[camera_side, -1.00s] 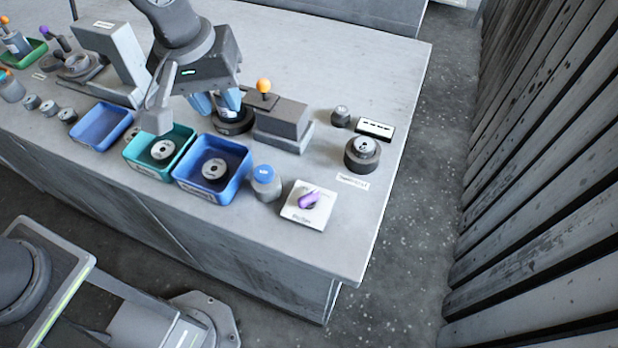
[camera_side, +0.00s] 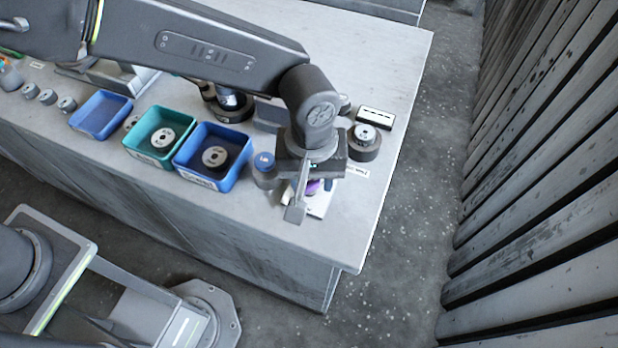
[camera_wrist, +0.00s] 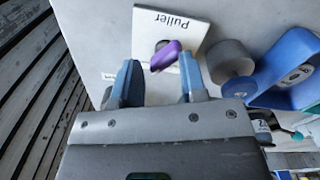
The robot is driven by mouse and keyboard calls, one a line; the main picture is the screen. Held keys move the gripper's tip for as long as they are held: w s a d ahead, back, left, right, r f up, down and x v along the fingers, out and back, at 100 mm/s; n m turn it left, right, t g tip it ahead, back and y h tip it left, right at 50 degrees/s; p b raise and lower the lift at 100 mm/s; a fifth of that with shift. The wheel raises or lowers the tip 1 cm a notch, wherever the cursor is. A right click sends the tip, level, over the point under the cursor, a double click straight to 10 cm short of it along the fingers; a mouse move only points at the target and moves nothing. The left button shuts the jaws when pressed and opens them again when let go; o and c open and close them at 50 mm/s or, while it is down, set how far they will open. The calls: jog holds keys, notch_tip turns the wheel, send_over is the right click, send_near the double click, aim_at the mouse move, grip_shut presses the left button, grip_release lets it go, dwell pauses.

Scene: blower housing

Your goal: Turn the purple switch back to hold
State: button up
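The purple switch (camera_wrist: 165,55) sits on a white plate (camera_wrist: 190,28) marked "Puller" in the wrist view. In the side view the switch (camera_side: 313,187) is mostly hidden by my gripper, and part of its plate (camera_side: 318,208) shows below. My gripper (camera_wrist: 158,78) is open, its two blue fingers on either side of the switch in the wrist view. Nothing is between the fingers except the view of the switch. I cannot tell whether a finger touches it.
A grey jar with a blue cap (camera_side: 264,163) stands close left of my gripper. A blue bin (camera_side: 240,180) and a teal bin (camera_side: 140,140), each with a round part, are farther left. A dark round part (camera_side: 366,140) stands behind right. The table's right edge is near.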

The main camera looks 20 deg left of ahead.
jog(key=m, duration=0.2)
jog(key=f+m, duration=0.1)
jog(key=m, duration=0.1)
jog(key=a+m, duration=0.1)
jog(key=shift+w+f+m, duration=0.15)
jog(key=shift+f+m, duration=0.1)
jog(key=shift+m, duration=0.15)
jog(key=m, duration=0.5)
jog(key=shift+d, duration=0.1)
jog(key=shift+f+m, duration=0.2)
jog(key=shift+m, duration=0.1)
jog(key=shift+d+f, duration=0.1)
jog(key=shift+f, duration=0.25)
jog(key=shift+c, duration=0.2)
grip_shut()
jog(key=n, duration=0.4)
jog(key=shift+r+n, duration=0.1)
jog(key=shift+n, duration=0.3)
